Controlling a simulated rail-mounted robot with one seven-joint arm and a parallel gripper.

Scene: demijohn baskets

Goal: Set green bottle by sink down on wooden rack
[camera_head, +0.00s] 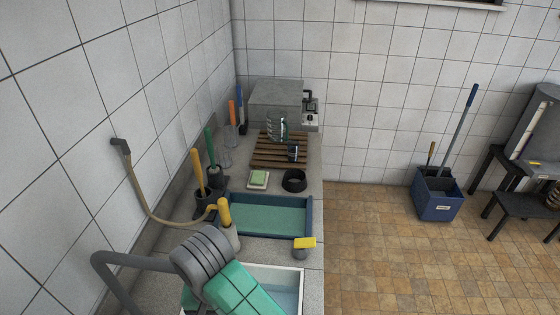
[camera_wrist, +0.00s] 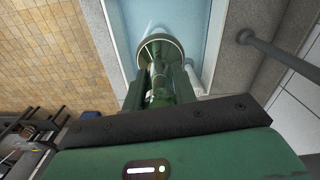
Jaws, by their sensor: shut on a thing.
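In the wrist view my gripper (camera_wrist: 162,88) is shut on a green glass bottle (camera_wrist: 160,50). The bottle's round end faces away from the palm, and the light blue sink basin (camera_wrist: 205,18) shows behind it. In the head view the green and grey arm (camera_head: 228,285) reaches over the white-rimmed sink (camera_head: 290,268) at the bottom. The bottle and the fingertips are hidden there. The wooden rack (camera_head: 262,158) of brown slats lies farther back on the counter. A clear greenish glass vessel (camera_head: 277,126) and a small dark jar (camera_head: 293,151) stand on it.
A blue tray with a green bottom (camera_head: 268,234) lies between sink and rack. A black bowl (camera_head: 294,181), a green sponge on a dish (camera_head: 258,179) and a yellow-topped item (camera_head: 304,244) stand nearby. Upright brushes (camera_head: 198,172) line the wall. The rack's left and front slats are bare.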

